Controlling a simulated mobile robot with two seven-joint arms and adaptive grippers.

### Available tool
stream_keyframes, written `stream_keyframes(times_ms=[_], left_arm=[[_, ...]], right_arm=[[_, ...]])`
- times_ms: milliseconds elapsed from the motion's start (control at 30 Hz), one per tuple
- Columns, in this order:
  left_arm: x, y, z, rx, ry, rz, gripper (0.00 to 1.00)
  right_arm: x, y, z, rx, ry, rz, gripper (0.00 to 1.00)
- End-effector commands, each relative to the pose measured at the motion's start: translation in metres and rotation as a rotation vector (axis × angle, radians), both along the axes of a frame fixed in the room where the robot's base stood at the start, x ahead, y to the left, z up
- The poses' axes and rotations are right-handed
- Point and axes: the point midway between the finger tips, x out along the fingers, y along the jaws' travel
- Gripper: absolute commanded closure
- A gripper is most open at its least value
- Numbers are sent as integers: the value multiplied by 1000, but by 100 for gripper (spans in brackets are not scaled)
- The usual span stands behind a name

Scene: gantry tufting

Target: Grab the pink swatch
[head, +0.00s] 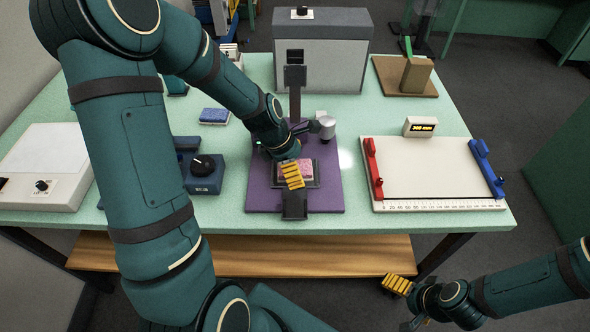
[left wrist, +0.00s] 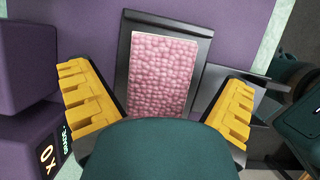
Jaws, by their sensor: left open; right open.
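The pink swatch (left wrist: 161,70) is a bumpy pink rectangle lying in a dark tray (left wrist: 133,22) in the left wrist view. In the head view the swatch (head: 305,167) is partly hidden behind my left gripper (head: 291,174). My left gripper is open, with its yellow fingers on either side of the swatch in the left wrist view (left wrist: 160,103). I cannot tell whether the fingers touch the tray. My right gripper (head: 405,302) is open and empty, low at the front right, away from the table.
The tray sits on a purple base (head: 328,195) with an upright post (head: 295,95) behind it. A measuring board (head: 425,165) with red and blue clamps lies to the right. A blue knob box (head: 203,175) stands left, and a blue swatch (head: 214,116) lies behind it.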

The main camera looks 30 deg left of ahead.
Motion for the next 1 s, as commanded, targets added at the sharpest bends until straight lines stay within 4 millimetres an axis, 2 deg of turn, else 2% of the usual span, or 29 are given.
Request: stream_keyframes(times_ms=[867, 900, 967, 1000], left_arm=[[0, 0, -5, -1, 1, 0, 0], [0, 0, -5, -1, 1, 0, 4], [0, 0, -5, -1, 1, 0, 25], [0, 0, -5, -1, 1, 0, 39]], right_arm=[[0, 0, 0, 0, 0, 0, 0], [0, 0, 0, 0, 0, 0, 0], [0, 0, 0, 0, 0, 0, 0], [0, 0, 0, 0, 0, 0, 0]])
